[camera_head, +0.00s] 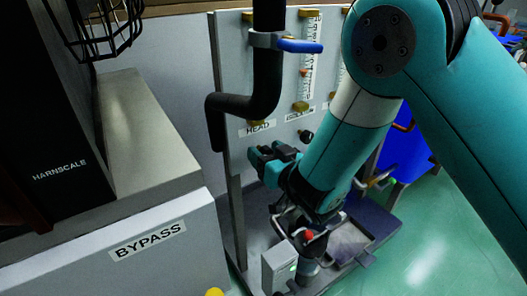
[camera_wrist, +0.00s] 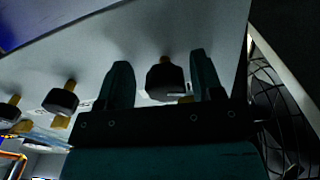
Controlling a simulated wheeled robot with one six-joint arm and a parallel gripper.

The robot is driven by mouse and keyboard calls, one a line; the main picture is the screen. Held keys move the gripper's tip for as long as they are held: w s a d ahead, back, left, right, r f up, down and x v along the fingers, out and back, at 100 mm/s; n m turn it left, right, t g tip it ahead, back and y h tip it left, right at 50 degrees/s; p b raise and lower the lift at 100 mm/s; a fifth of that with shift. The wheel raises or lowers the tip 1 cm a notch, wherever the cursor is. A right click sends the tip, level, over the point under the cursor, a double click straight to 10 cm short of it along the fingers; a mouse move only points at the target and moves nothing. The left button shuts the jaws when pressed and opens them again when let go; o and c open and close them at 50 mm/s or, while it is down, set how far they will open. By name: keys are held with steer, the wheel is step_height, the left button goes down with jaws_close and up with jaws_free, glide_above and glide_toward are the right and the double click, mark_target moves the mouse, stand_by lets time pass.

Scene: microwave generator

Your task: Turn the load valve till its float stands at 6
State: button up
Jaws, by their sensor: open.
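A grey panel (camera_head: 237,150) carries upright meter tubes with labels below. The left label reads HEAD (camera_head: 258,127); the middle label (camera_head: 300,115) is too small to read surely, and my arm hides most of the right side. I cannot pick out the LOAD label. The middle tube (camera_head: 309,55) has a scale and a small orange float (camera_head: 303,72); its number is unreadable. My gripper (camera_head: 273,155) is open below the HEAD label. In the wrist view a black knob (camera_wrist: 165,79) shows between the open fingers, apparently ungripped. A second knob (camera_head: 306,135) sits to the right.
A black pipe (camera_head: 267,80) with a blue-handled valve (camera_head: 299,46) runs down in front of the panel. In the wrist view, more knobs (camera_wrist: 62,98) lie left and a wire basket (camera_wrist: 270,95) right.

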steer(key=shift+a, duration=0.15)
steer(key=shift+s, duration=0.1)
steer(key=shift+c, duration=1.1)
steer(key=shift+a, duration=0.1)
steer(key=c, duration=0.7)
steer(key=shift+n, duration=0.4)
steer(key=o, duration=0.9)
